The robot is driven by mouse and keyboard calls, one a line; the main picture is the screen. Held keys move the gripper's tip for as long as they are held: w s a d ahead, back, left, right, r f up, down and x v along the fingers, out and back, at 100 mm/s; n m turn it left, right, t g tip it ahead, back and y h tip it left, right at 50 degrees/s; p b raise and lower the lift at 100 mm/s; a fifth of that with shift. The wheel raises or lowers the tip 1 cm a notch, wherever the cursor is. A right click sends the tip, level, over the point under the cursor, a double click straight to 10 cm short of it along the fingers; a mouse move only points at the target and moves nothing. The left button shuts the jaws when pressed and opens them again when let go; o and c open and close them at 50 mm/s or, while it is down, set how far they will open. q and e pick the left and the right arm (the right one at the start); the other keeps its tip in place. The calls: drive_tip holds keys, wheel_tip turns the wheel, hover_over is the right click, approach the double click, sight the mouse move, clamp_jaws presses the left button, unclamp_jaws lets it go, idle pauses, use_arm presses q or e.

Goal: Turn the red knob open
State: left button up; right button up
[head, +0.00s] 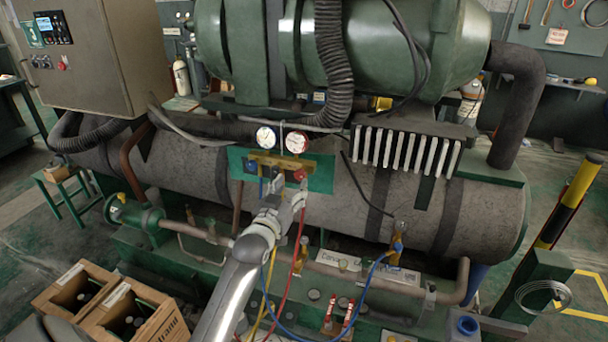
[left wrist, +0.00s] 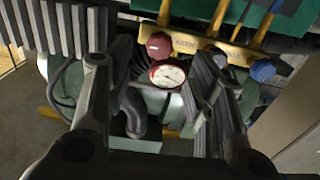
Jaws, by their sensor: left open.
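The red knob (head: 299,175) is on the right end of the yellow gauge manifold (head: 275,160), which is mounted on a green panel (head: 322,172). My left gripper (head: 288,196) is just below and in front of the manifold, close to the red knob. In the left wrist view the red knob (left wrist: 159,45) shows ahead, between the two spread fingers (left wrist: 150,70). The fingers look apart from it, and the gripper is open and empty. A blue knob (left wrist: 262,71) is on the manifold's other end. My right gripper is not in view.
Two round gauges (head: 281,138) stand above the manifold; one gauge (left wrist: 168,76) shows between the fingers. Yellow, red and blue hoses (head: 284,275) hang below. A finned block (head: 405,150) is to the right, and a large insulated tank (head: 480,210) lies behind.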

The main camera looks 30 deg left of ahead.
sight(299, 176)
use_arm(q)
drive_tip(key=x, duration=0.6)
drive_tip(key=shift+r+p, duration=0.1)
drive_tip(key=shift+p, duration=0.3)
drive_tip(key=shift+w, duration=0.75)
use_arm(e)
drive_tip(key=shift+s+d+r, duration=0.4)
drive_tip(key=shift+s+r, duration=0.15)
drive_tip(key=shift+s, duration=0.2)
use_arm(q)
drive_tip(key=shift+a, duration=0.1)
drive_tip(key=shift+c, duration=0.7)
drive_tip(key=c, duration=0.9)
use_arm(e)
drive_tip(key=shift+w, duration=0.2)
